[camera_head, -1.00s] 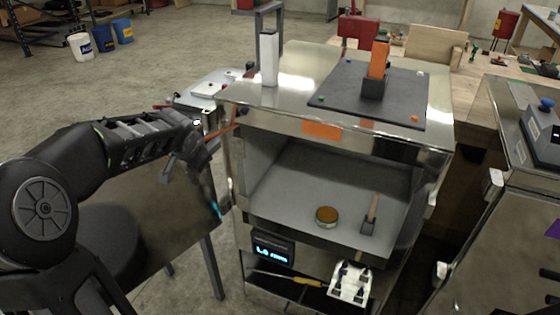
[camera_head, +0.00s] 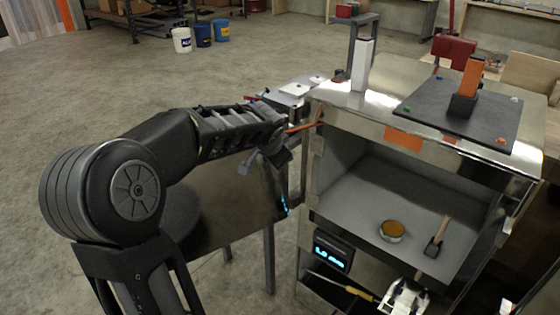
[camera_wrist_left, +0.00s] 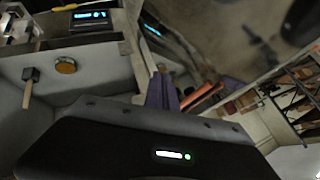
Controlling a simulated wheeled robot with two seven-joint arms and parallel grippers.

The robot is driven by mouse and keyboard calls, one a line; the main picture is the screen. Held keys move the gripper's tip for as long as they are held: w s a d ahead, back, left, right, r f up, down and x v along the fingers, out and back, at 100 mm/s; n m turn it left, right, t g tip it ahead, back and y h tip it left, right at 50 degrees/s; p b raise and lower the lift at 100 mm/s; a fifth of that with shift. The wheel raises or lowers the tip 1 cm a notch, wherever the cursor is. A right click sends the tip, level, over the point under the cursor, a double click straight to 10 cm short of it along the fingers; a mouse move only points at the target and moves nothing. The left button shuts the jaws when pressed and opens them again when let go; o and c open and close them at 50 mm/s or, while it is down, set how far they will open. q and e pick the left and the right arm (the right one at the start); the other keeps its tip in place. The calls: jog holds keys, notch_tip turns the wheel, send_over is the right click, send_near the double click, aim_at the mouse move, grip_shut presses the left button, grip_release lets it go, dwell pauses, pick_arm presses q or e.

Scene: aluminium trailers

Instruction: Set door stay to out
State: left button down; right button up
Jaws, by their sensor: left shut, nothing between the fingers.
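The open metal cabinet (camera_head: 335,130) has its shiny door (camera_head: 225,222) swung out on the left. An orange-red bar (camera_head: 303,127), apparently the door stay, spans between the cabinet's upper left corner and the door side. It also shows in the left wrist view, where the orange bar (camera_wrist_left: 203,97) lies just right of my fingers. My left gripper (camera_head: 272,158) is beside the door's upper part, close to the bar. In the left wrist view my left gripper (camera_wrist_left: 162,92) is shut and empty. Whether it touches the bar I cannot tell. My right gripper is not in view.
Inside the cabinet are a round tin (camera_head: 391,231) and a small mallet (camera_head: 437,238). A display (camera_head: 333,252) glows below. Open floor lies left.

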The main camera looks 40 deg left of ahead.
pick_arm(q)
jog(key=s+r, duration=0.4)
jog(key=r, duration=0.2)
jog(key=shift+s+a+r+b, duration=0.25)
jog(key=shift+s+b, duration=0.1)
jog(key=shift+s, duration=0.05)
jog(key=w+d+f+n+t+h, duration=0.1)
jog(key=w+d+f+t+h, duration=0.1)
jog(key=w+d+f, duration=0.45)
jog(key=w+d+f+t+h, duration=0.15)
jog(key=w+d+f, duration=0.25)
jog(key=d, duration=0.5)
jog(key=s+d+f+g+h, duration=0.1)
jog(key=d+f+g+h, duration=0.1)
jog(key=d+f, duration=0.85)
jog(key=s+d+f+n+g+h, duration=0.1)
jog(key=s+d+f, duration=0.35)
jog(key=f, duration=0.35)
jog(key=s+d+f+n+g+h, duration=0.15)
jog(key=s+d+f, duration=0.3)
jog(key=f, duration=0.45)
jog(key=s+d+f+g, duration=0.2)
jog(key=s+f, duration=0.3)
jog(key=s, duration=0.4)
jog(key=s+d+f+g, duration=0.2)
jog(key=s+d+f, duration=0.3)
jog(key=s, duration=0.5)
jog(key=shift+d+g+h, duration=0.15)
jog(key=shift+g+h, duration=0.15)
jog(key=shift+g, duration=0.1)
